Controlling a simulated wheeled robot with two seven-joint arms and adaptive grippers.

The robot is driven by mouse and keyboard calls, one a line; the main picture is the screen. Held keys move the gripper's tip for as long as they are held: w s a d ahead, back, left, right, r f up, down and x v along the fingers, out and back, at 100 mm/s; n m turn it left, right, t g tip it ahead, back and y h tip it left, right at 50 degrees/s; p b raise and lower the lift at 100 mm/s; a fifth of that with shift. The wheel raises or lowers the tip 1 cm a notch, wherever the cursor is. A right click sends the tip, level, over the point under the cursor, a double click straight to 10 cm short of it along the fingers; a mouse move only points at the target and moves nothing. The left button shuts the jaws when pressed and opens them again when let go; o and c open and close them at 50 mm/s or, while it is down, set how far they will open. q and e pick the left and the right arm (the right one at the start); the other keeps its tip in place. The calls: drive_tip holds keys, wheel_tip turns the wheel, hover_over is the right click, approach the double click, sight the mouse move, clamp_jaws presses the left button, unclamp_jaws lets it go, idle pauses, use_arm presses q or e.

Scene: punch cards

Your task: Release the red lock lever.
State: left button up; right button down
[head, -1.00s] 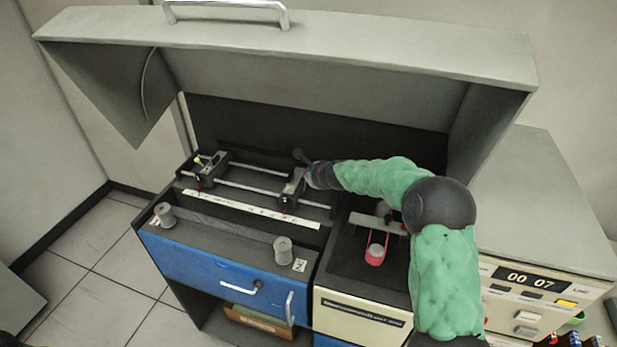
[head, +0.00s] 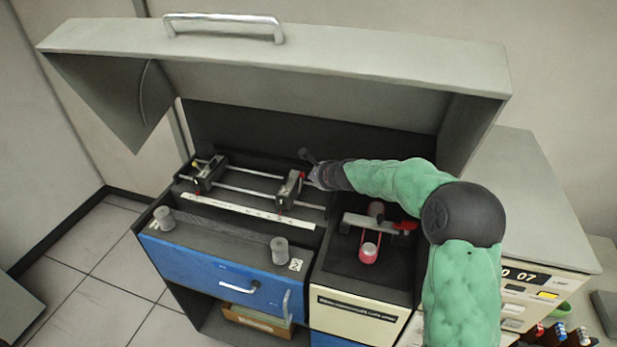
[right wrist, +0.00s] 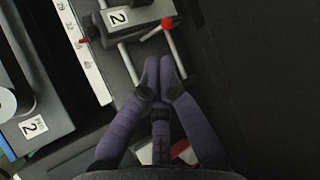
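A red lever (head: 303,175) shows at the right carriage (head: 288,188) of the rail unit in the head view. In the right wrist view a red ball knob (right wrist: 167,24) on a thin arm stands beside the carriage marked 2 (right wrist: 125,17). My right gripper (head: 314,172) is just right of the carriage. In the wrist view its fingertips (right wrist: 163,64) are together with nothing seen between them, below the red knob in the picture and apart from it. The rails pass close by the tips. My left gripper is not in view.
A second carriage (head: 208,172) sits at the left of the rails. A white scale strip (head: 250,212) runs in front. The raised hood (head: 280,50) overhangs the back.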

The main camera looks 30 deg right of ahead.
drive_tip(key=v, duration=0.3)
drive_tip(key=p+v, duration=0.1)
drive_tip(key=v, duration=0.1)
drive_tip(key=shift+w+d+r, duration=0.2)
drive_tip(key=shift+d+r, duration=0.1)
drive_tip(key=shift+r, duration=0.1)
drive_tip(key=shift+s+r, duration=0.1)
